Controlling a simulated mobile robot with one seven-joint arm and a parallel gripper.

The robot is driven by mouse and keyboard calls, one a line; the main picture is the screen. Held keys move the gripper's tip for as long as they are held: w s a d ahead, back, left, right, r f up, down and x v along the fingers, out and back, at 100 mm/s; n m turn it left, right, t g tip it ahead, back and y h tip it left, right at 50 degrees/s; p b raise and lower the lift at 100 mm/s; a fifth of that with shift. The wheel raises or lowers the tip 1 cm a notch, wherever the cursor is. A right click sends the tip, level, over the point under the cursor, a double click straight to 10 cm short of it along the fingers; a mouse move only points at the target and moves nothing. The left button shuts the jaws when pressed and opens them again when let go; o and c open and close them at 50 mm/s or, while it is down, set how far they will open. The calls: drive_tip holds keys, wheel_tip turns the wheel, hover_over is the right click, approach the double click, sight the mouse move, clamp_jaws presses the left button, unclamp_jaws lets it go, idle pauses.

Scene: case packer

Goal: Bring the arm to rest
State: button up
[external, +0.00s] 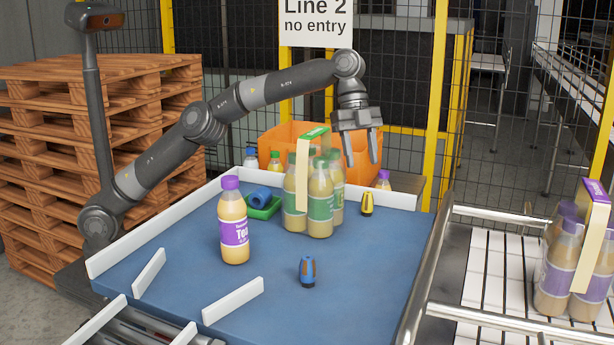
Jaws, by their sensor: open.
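My arm reaches from the left over the blue table (165,285). My gripper (361,160) points down at the back right of the table, with its two fingers apart and nothing between them. It hangs a little to the right of a pack of green-labelled bottles (319,205), which stands upright with a tan strip and green top. I cannot tell whether a finger is clear of the pack in depth. A single purple-labelled bottle (234,225) stands upright at the left of the pack.
A green tray (262,212) holds a blue roll (259,194). Behind is an orange crate (285,141). White rails edge the table. A purple bottle pack (569,265) stands on the right conveyor (479,270).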

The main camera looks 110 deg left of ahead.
drive_tip(key=shift+s+a+r, duration=0.15)
drive_tip(key=shift+s+r, duration=0.05)
drive_tip(key=shift+r, duration=0.3)
